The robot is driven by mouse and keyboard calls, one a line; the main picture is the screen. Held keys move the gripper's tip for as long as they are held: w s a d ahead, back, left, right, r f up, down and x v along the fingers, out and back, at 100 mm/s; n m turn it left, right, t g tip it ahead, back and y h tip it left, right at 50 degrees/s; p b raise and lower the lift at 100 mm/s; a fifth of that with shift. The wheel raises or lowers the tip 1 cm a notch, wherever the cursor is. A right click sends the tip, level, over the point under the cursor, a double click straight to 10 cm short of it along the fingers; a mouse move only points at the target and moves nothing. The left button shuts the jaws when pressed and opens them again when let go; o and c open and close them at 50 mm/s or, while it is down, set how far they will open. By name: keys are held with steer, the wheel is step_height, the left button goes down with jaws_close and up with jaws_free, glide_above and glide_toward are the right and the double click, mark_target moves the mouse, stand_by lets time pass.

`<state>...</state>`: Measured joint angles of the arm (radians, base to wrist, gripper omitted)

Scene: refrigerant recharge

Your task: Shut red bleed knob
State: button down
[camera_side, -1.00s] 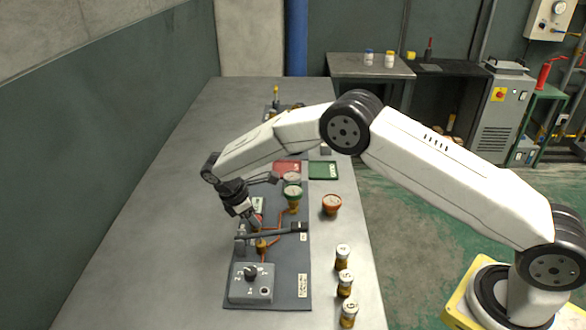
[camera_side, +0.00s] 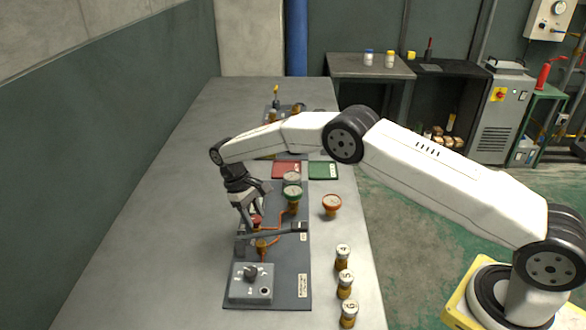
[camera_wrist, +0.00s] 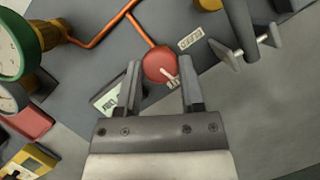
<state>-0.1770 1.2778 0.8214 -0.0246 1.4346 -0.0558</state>
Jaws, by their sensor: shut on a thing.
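The red bleed knob (camera_wrist: 158,63) is round with a pale pointer mark and sits between the two fingers of my gripper (camera_wrist: 160,84) in the wrist view. My gripper is shut on the knob, one finger on each side of it. In the side view, my gripper (camera_side: 251,214) points down onto the dark panel. A bit of the red knob (camera_side: 257,219) shows by the fingertips there; the rest is hidden.
A green-rimmed gauge (camera_side: 292,194) stands right of my gripper, with orange pipes on the panel. A dark bar (camera_side: 272,233) and a grey box with a black knob (camera_side: 251,282) lie nearer.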

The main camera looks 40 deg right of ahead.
steer(key=shift+d+m+y, duration=0.1)
steer(key=shift+m+y, duration=0.5)
steer(key=shift+m, duration=0.8)
steer(key=shift+c, duration=1)
jaws_free()
steer(key=v, duration=0.7)
steer(key=shift+w+r, duration=0.2)
steer(key=shift+r, duration=0.15)
steer(key=shift+r, duration=0.1)
